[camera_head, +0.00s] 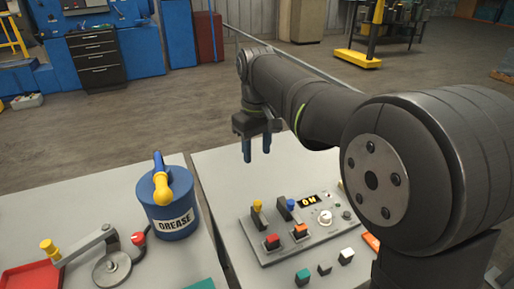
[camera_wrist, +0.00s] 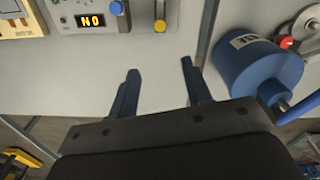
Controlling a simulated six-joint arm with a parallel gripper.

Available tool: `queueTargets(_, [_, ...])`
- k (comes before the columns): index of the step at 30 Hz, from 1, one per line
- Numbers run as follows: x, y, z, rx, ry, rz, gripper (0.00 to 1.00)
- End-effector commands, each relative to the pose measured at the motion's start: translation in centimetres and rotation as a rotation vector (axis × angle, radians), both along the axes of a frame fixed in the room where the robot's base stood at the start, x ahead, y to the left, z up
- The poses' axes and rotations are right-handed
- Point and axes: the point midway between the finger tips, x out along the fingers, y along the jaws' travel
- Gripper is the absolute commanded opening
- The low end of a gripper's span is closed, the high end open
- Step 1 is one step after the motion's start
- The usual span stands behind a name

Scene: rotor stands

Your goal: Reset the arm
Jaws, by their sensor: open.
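My gripper (camera_head: 257,146) hangs from my arm above the back part of the right-hand table (camera_head: 225,165), with its fingers pointing down. In the wrist view its two blue-grey fingers (camera_wrist: 157,85) are apart, with only bare table surface between them. It holds nothing. It is behind the control panel (camera_head: 305,226) and to the right of the blue grease can (camera_head: 174,205), touching neither. The panel has levers, knobs and a small lit display (camera_head: 309,200). The display also shows in the wrist view (camera_wrist: 90,20). Part of the right-hand table is hidden behind my arm.
The left table holds a crank-like arm with a yellow knob (camera_head: 48,247), a red tray (camera_head: 32,279) and the grease can. A gap separates the tables.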

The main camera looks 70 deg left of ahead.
Motion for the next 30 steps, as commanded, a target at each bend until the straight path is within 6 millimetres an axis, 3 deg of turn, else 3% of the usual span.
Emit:
queueTargets(17, [0.0, 0.0, -0.6, 0.000, 0.000, 0.000, 0.45])
queueTargets(23, [0.0, 0.0, -3.6, -0.003, 0.000, 0.000, 0.45])
queueTargets(30, [0.0, -0.1, -8.4, -0.005, 0.001, 0.000, 0.45])
